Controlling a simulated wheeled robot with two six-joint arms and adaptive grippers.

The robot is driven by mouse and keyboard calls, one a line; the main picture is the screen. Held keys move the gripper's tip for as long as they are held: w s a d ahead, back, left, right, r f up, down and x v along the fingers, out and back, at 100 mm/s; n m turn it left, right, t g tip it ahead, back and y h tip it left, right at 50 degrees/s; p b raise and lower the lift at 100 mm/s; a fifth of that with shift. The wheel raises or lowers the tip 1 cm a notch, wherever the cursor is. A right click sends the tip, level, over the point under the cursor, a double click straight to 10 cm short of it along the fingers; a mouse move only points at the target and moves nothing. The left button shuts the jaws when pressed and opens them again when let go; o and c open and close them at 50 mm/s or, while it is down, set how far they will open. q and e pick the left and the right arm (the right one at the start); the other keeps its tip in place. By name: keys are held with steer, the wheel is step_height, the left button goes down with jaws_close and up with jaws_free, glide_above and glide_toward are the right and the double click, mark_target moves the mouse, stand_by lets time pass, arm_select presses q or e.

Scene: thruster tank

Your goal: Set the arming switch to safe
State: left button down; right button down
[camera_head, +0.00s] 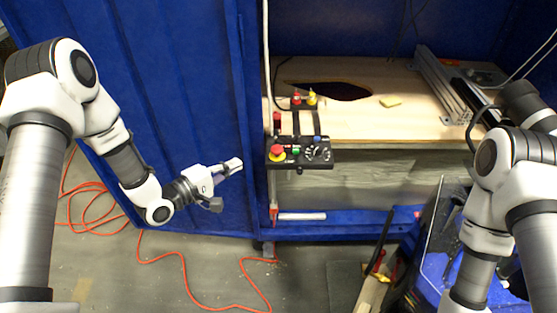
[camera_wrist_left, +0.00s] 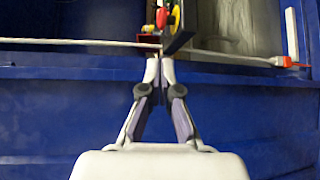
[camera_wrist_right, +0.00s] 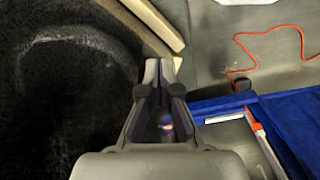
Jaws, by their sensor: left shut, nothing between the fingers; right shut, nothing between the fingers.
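A black control box (camera_head: 300,166) is mounted at the front of the wooden bench inside the blue cabinet. It carries a red mushroom button (camera_head: 277,151) on a yellow base, a green button (camera_head: 295,151) and a round dial knob (camera_head: 318,153). Which control is the arming switch, and its setting, I cannot read. My left gripper (camera_head: 237,164) is shut and empty, left of the box and apart from it. In the left wrist view the box (camera_wrist_left: 180,41) shows edge-on just beyond the fingertips. My right gripper (camera_wrist_right: 160,69) is shut and empty in its wrist view, away from the box.
Red and yellow fittings (camera_head: 304,97) stand behind the box on the wooden bench top (camera_head: 360,115). A blue cabinet door (camera_head: 170,110) is behind my left arm. A pale cable (camera_head: 266,60) hangs left of the box. An orange cord (camera_head: 190,270) lies on the floor.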

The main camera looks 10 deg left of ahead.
mark_target(268, 149)
arm_select(q)
steer(key=shift+t, duration=0.3)
steer(key=x, duration=1.3)
steer(key=shift+w+a+r, duration=0.1)
steer(key=shift+w+a, duration=0.25)
steer(key=shift+w, duration=0.05)
arm_select(e)
steer(key=shift+s+a+f, duration=0.2)
steer(key=shift+a+f, duration=0.1)
steer(key=shift+f, duration=0.15)
arm_select(q)
steer(key=shift+w, duration=0.15)
arm_select(e)
steer(key=shift+s, duration=0.1)
